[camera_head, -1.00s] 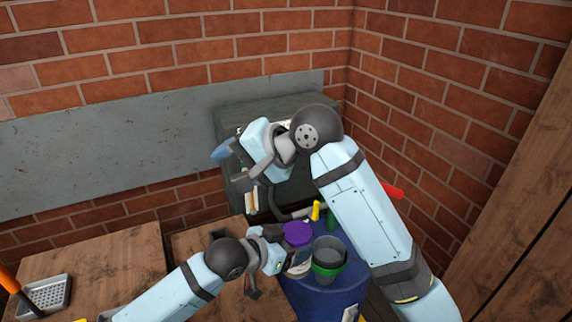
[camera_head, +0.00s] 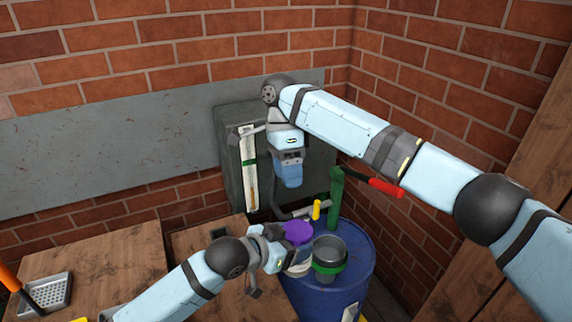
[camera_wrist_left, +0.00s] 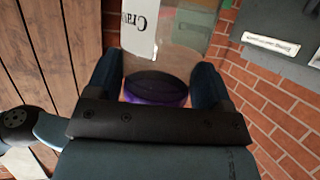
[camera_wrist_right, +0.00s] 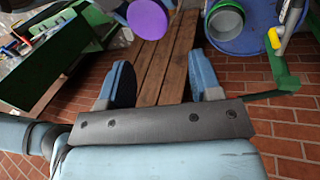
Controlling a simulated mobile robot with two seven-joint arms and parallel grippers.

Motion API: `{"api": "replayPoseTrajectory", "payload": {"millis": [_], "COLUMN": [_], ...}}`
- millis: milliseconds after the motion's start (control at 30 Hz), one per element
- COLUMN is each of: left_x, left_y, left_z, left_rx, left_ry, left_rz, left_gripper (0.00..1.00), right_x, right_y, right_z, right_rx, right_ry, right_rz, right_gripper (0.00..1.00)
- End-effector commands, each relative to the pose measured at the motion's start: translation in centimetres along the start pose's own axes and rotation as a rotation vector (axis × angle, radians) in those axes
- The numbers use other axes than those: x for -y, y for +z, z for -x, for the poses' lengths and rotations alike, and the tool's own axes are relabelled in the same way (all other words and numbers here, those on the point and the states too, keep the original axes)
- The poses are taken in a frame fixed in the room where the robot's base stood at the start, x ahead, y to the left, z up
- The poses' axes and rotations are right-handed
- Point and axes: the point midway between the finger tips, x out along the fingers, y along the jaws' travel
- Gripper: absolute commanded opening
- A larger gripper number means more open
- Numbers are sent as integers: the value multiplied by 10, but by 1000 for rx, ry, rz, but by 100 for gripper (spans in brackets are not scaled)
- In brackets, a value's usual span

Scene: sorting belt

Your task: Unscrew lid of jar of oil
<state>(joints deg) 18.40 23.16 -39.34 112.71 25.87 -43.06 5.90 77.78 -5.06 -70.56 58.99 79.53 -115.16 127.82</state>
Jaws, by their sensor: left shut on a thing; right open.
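My left gripper (camera_head: 286,258) is shut around the jar's side. In the left wrist view the jar (camera_wrist_left: 178,62) is clear, with a white label, between the fingers, and the purple lid (camera_wrist_left: 155,90) is nearest the palm. My right gripper (camera_head: 288,176) is open and empty, pointing down above and behind the lid. In the right wrist view the lid (camera_wrist_right: 148,19) is beyond the left fingertip, apart from it.
A green pump with a red handle (camera_head: 386,187) and a yellow tap (camera_head: 316,210) rise behind. A dark cabinet (camera_head: 317,160) stands behind my right gripper. A wooden table (camera_head: 115,260) is left.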

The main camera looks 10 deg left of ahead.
Motion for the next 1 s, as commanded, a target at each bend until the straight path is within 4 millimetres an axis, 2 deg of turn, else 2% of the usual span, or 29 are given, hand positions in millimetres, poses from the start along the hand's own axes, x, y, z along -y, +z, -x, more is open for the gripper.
{"api": "replayPoseTrajectory", "payload": {"millis": [300,500,700,967,1000], "left_x": [0,0,0,0,0], "left_y": [-1,-1,-1,-1,-1], "left_z": [0,0,0,0,0], "left_rx": [-2,-2,-2,-2,-2], "left_ry": [0,0,0,0,0], "left_rz": [0,0,0,0,0], "left_gripper": [8,8,8,8,8], "right_x": [0,0,0,0,0], "right_y": [0,0,1,1,1], "right_z": [-62,-90,-101,-102,-102], "right_rx": [0,1,2,2,2], "right_ry": [0,-2,-3,-3,-3], "right_rz": [2,3,3,3,3], "right_gripper": [58,58,58,58,51]}}
